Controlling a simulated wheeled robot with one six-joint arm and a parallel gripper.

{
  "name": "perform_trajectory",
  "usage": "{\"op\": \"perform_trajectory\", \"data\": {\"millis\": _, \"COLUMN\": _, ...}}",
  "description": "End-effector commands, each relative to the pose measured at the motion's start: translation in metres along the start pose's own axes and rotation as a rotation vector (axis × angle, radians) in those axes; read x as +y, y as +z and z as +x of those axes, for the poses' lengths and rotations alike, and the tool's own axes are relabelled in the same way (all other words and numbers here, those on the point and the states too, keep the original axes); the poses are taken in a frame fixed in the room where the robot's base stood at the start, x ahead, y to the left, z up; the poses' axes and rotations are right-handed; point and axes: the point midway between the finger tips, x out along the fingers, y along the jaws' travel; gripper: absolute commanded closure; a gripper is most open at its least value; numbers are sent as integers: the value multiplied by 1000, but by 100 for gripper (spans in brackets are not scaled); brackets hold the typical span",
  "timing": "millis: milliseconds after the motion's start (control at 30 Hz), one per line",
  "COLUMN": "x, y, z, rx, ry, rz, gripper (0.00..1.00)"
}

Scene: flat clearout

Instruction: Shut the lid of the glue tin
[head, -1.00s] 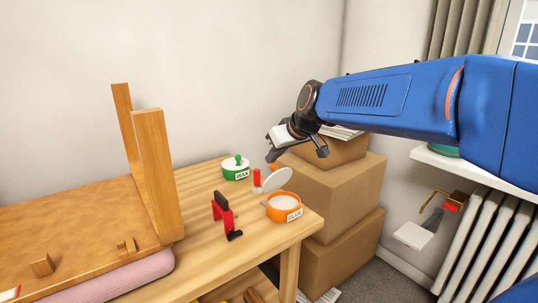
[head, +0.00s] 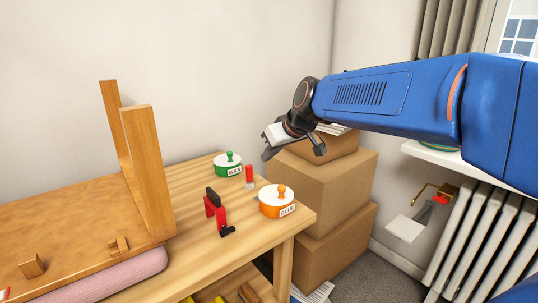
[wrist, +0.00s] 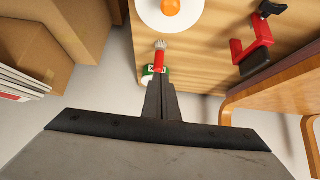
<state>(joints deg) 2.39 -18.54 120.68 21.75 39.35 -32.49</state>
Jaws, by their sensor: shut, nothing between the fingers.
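The orange glue tin (head: 273,210) with a "GLUE" label stands near the right corner of the workbench. Its white lid (head: 265,193) lies flat on top, with an orange knob (head: 282,191) upright on it. In the wrist view the white lid (wrist: 150,18) and its knob (wrist: 170,6) show at the top edge. My gripper (head: 267,152) is above and behind the tin, apart from it. In the wrist view my gripper's fingers (wrist: 160,88) are together and hold nothing.
A green-and-white wax tin (head: 227,168) and a red-topped item (head: 249,177) stand behind the glue tin. A red clamp (head: 216,212) is to its left. A wooden piece (head: 150,170) stands further left. Cardboard boxes (head: 325,195) are stacked beyond the bench's right end.

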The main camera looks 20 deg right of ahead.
Motion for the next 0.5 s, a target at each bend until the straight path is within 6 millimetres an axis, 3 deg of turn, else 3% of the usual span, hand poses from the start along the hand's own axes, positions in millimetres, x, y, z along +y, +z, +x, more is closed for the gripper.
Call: {"op": "perform_trajectory", "data": {"millis": 500, "x": 0, "y": -9, "z": -10, "rx": 1, "ry": 0, "rz": 0, "gripper": 100}}
